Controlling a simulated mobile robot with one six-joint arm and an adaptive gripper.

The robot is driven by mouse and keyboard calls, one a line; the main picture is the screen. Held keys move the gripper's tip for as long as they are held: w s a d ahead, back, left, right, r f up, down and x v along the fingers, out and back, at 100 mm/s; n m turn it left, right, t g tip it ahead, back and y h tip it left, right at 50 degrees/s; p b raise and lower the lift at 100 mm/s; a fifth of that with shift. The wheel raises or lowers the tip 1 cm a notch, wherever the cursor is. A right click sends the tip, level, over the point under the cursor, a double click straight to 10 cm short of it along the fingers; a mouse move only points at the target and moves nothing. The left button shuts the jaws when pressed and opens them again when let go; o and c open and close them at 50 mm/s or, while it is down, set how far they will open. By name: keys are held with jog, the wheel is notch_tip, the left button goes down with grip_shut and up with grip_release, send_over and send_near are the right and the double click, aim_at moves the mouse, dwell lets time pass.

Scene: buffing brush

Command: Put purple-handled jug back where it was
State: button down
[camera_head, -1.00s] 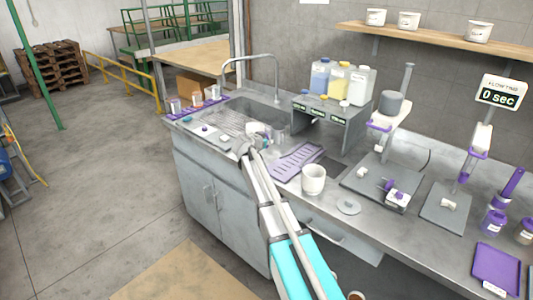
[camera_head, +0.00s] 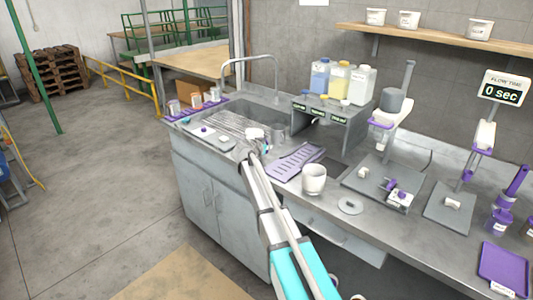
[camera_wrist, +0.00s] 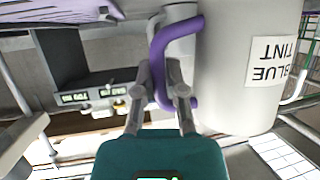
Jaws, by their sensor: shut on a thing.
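A white jug (camera_wrist: 240,60) with a purple handle (camera_wrist: 190,25) fills the right of the wrist view. Its label reads BLUE TINT and appears upside down. My gripper (camera_wrist: 163,90) is shut on the purple handle. In the head view, my gripper (camera_head: 254,153) is over the counter's front by the sink (camera_head: 245,108), with the small white jug (camera_head: 256,134) just beyond it. A purple tray (camera_head: 190,114) with several small containers lies at the counter's left end. The held jug's underside is hidden in the head view.
A grey stand with bottles (camera_head: 330,125) is behind and right of my gripper. A purple ribbed mat (camera_head: 296,160) and a white bucket (camera_head: 314,179) lie to the right. A faucet (camera_head: 277,75) arches over the sink.

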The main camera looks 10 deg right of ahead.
jog(key=shift+f, duration=0.35)
jog(key=shift+f, duration=0.1)
jog(key=c, duration=0.7)
grip_release()
jog(key=shift+s+a+r, duration=0.1)
jog(key=shift+s+r, duration=0.05)
jog(key=shift+r, duration=0.1)
jog(key=p+v, duration=0.4)
jog(key=v, duration=0.7)
jog(key=shift+s+a+r, duration=0.15)
jog(key=shift+s+a, duration=0.05)
